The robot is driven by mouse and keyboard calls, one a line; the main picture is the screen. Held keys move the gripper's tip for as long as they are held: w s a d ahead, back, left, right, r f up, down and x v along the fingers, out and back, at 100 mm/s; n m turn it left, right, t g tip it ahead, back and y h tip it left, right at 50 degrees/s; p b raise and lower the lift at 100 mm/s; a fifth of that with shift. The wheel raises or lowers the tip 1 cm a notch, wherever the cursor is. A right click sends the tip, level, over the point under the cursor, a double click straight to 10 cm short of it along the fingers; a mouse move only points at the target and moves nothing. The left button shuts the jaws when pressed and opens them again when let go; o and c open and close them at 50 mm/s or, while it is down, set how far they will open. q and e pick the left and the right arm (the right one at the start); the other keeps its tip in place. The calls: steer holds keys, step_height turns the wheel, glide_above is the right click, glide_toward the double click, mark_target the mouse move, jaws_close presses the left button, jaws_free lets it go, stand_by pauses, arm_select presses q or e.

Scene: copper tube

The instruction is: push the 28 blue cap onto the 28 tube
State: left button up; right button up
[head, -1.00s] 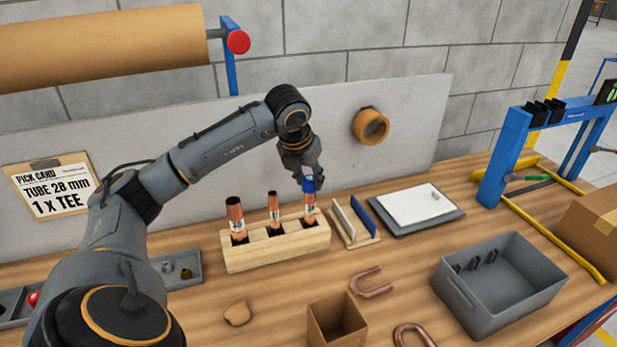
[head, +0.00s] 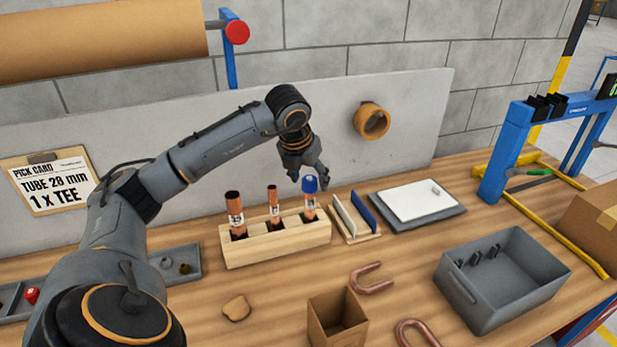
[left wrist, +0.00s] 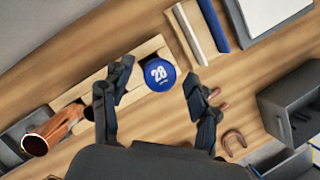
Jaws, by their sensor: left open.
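The blue cap (head: 310,184) sits on top of the right-hand copper tube (head: 310,206) in the wooden block (head: 278,247). In the left wrist view the cap (left wrist: 158,74) shows its top face with a white "28", between the two fingers. My left gripper (head: 308,178) is open just above and around the cap, with fingers apart from it. The left wrist view shows the open fingers (left wrist: 160,88) on either side. How far down the cap sits on the tube cannot be told. My right gripper is not in view.
Two more copper tubes (head: 235,215) (head: 273,205) stand in the block's other holes. White and blue strips in a small rack (head: 358,236) stand close on the right. A grey bin (head: 463,292) and an open cardboard box (head: 322,327) are nearer the front.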

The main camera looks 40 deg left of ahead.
arm_select(q)
steer(key=v, duration=1.2)
stand_by(0.4)
